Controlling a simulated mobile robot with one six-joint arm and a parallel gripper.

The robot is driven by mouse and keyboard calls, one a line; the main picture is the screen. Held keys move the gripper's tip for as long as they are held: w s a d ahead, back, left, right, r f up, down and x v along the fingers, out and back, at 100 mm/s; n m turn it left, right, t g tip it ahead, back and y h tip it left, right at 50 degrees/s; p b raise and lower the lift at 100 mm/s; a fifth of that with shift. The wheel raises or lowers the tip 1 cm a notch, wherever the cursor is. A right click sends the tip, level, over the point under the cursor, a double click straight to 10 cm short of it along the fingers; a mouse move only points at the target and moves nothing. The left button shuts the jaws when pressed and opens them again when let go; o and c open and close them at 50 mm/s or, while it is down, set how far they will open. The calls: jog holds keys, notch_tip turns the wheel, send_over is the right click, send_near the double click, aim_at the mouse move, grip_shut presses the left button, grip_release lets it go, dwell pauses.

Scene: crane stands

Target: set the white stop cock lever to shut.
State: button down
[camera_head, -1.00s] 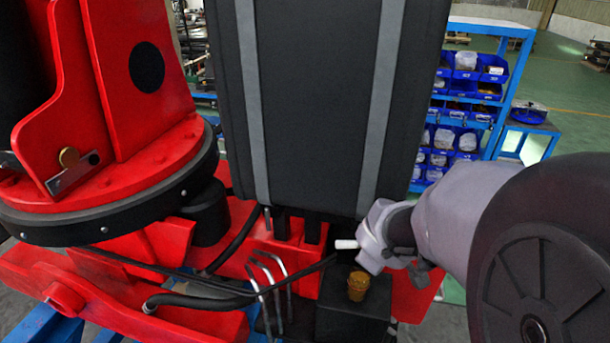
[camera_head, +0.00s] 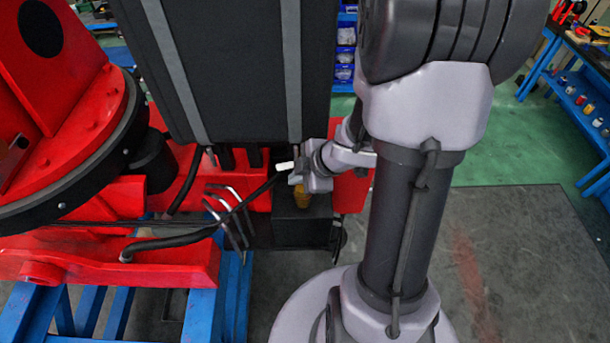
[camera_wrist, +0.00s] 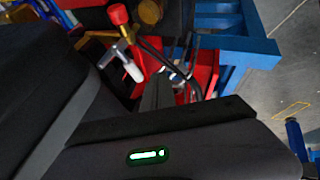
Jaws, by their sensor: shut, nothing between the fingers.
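The white lever (camera_head: 285,166) of the stop cock shows in the head view as a short white bar, just left of my gripper (camera_head: 296,179). In the wrist view the white lever (camera_wrist: 133,72) hangs from a metal stem below a red knob (camera_wrist: 118,14). My gripper (camera_wrist: 157,90) is shut and empty, its dark fingers close to the right of the lever. I cannot tell whether they touch it. The stop cock's body is mostly hidden behind my gripper in the head view.
A yellow-brown cup-like part (camera_head: 303,197) sits on a black box (camera_head: 302,228) below my gripper. Bent metal rods (camera_head: 230,215) and black hoses are to the left. Open floor lies to the right.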

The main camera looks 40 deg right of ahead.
aim_at(292, 165)
jog(key=w, duration=0.1)
jog(key=w+f, duration=0.1)
jog(key=w+d+p, duration=0.1)
jog(key=w, duration=0.1)
jog(key=shift+w+d+f, duration=0.1)
jog(key=shift+f, duration=0.05)
